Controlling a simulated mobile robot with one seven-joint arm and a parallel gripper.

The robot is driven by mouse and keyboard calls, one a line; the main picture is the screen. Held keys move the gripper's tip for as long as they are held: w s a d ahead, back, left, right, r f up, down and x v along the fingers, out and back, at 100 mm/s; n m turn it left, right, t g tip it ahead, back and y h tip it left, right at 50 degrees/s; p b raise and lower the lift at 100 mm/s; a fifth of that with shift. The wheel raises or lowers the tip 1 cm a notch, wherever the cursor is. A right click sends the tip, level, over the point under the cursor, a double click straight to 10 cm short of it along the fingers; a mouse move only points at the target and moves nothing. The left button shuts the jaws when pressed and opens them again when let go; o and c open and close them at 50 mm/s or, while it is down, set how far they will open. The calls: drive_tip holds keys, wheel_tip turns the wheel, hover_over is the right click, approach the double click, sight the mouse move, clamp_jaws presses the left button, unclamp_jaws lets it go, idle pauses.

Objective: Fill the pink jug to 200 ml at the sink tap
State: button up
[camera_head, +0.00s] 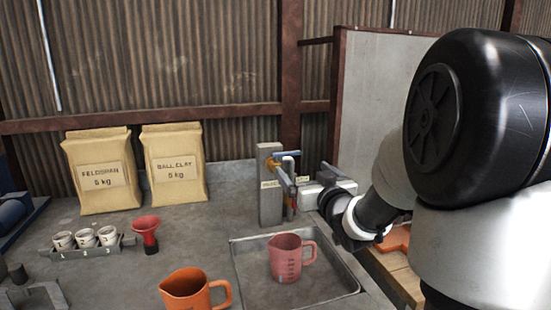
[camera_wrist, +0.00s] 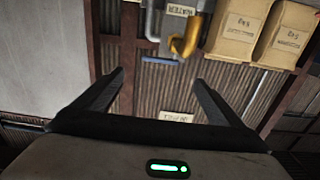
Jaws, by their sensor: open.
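The pink jug (camera_head: 285,262) stands upright in the sink basin (camera_head: 345,287), its handle to the right and measuring marks on its front. No water shows inside it from here. The tap (camera_head: 272,166) has a brass body and blue lever on a grey post behind the basin. No stream is visible. My gripper (camera_head: 297,196) is beside the tap, away from the jug. In the wrist view my gripper (camera_wrist: 160,80) is open and empty, with the blue lever (camera_wrist: 161,59) ahead between its fingers. The brass spout (camera_wrist: 185,43) shows above it. Contact with the lever cannot be told.
An orange jug (camera_head: 190,291) stands left of the basin. A red funnel (camera_head: 146,232) and a rack of small cups (camera_head: 86,240) are further left. Feldspar (camera_head: 103,172) and ball clay (camera_head: 175,165) bags stand at the back. A pale panel (camera_head: 375,95) rises behind my arm.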

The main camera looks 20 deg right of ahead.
sight(288, 154)
drive_tip(key=w, duration=1.4)
drive_tip(key=shift+w+b, duration=0.35)
drive_tip(key=shift+w, duration=0.05)
drive_tip(key=c, duration=1.5)
